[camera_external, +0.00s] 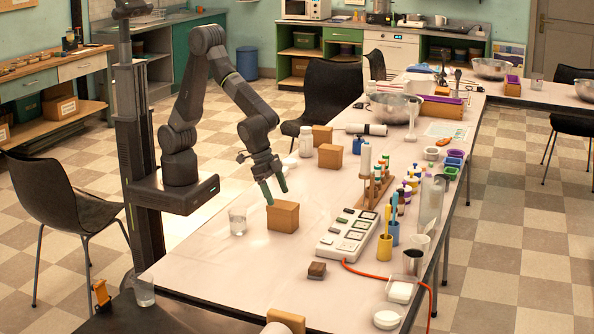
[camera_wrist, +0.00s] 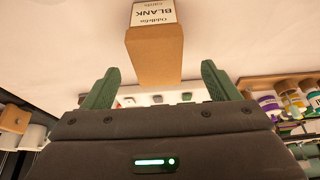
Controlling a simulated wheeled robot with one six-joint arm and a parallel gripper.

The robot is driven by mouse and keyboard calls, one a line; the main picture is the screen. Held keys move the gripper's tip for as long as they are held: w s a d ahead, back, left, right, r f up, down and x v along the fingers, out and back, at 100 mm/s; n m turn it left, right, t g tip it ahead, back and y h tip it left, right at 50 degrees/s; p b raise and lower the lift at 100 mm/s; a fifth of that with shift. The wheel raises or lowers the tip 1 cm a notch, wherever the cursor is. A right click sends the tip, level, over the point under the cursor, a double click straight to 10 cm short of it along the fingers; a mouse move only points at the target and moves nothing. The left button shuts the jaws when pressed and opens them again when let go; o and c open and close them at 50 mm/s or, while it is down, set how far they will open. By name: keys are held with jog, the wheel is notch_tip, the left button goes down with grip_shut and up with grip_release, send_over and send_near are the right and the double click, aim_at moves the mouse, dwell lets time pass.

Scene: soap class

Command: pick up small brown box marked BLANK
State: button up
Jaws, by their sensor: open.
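A small brown box (camera_wrist: 155,52) with a white label reading BLANK, upside down in the picture, shows in the wrist view, centred between and beyond the fingertips. It appears to be the brown box (camera_external: 283,216) on the table below my gripper in the external view, where no label shows. My gripper (camera_external: 276,196) points down with its green fingers just above this box. In the wrist view my gripper (camera_wrist: 160,70) is open, a finger on each side of the box's line, with nothing held.
A clear glass (camera_external: 237,222) stands left of the box. More brown boxes (camera_external: 330,156) (camera_external: 322,135) stand behind, and another (camera_external: 286,319) is at the front edge.

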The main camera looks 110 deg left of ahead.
aim_at(285, 215)
jog(key=shift+d+x, duration=0.2)
jog(key=shift+x, duration=4.15)
jog(key=c, duration=1.1)
jog(key=shift+r, duration=0.1)
jog(key=shift+c, duration=0.2)
